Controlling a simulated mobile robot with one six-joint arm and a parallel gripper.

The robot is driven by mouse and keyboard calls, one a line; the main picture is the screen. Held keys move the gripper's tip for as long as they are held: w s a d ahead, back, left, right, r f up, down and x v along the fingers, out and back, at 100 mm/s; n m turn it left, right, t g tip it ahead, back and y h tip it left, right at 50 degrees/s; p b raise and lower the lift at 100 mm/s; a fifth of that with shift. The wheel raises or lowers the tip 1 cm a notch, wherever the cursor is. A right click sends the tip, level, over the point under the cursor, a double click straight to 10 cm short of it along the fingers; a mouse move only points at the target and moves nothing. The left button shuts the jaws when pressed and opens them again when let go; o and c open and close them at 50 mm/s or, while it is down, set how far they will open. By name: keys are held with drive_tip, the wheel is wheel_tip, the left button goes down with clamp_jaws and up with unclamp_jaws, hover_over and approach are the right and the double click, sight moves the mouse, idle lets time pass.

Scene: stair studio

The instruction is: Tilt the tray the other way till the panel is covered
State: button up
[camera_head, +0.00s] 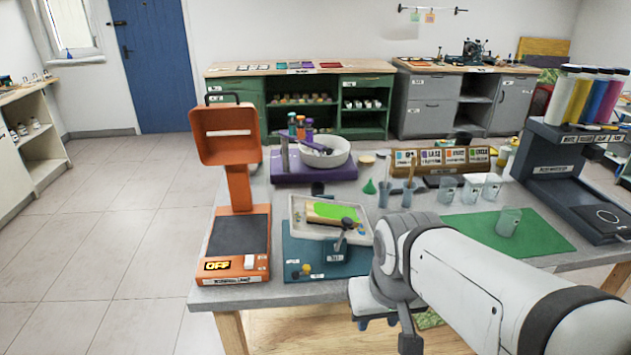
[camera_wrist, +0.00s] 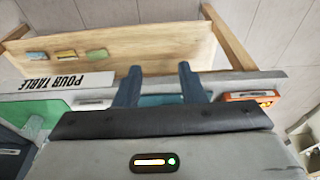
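A white tray (camera_head: 297,229) sits on a teal base (camera_head: 296,256) near the table's front edge in the head view. In it lies a panel (camera_head: 333,211) with a bright green patch on top and a tan edge; I cannot tell how much of the panel is covered. A dark-knobbed lever (camera_head: 341,234) stands at the tray's front. My gripper (camera_head: 377,322) is low at the table's front edge, to the right of and nearer than the tray. In the wrist view its two fingers (camera_wrist: 160,84) are apart with nothing between them.
An orange lamp stand (camera_head: 238,205) reading OFF is left of the tray. A purple base (camera_head: 290,174) with a white bowl is behind it. Cups and a green mat (camera_head: 470,228) are to the right. A wooden shelf (camera_wrist: 130,45) shows below the table edge.

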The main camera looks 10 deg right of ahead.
drive_tip(key=shift+r, duration=0.1)
drive_tip(key=shift+o, duration=0.7)
drive_tip(key=shift+w+d, duration=0.1)
drive_tip(key=shift+o, duration=0.5)
drive_tip(key=w+r+n+p, duration=0.1)
drive_tip(key=w+r+n, duration=0.2)
drive_tip(key=w, duration=0.3)
drive_tip(key=w+r+n+g+h+p, duration=0.1)
drive_tip(key=w+r+n, duration=0.1)
drive_tip(key=w+n, duration=0.2)
drive_tip(key=shift+w+r+h+p, duration=0.3)
drive_tip(key=shift+w+r+p, duration=0.1)
drive_tip(key=shift+w, duration=0.6)
drive_tip(key=n+g+h+p, duration=0.2)
drive_tip(key=n+h+p, duration=0.1)
drive_tip(key=n, duration=0.8)
approach(347, 219)
drive_tip(key=x, duration=0.8)
drive_tip(key=shift+s+d+f, duration=0.1)
drive_tip(key=shift+s+f, duration=0.05)
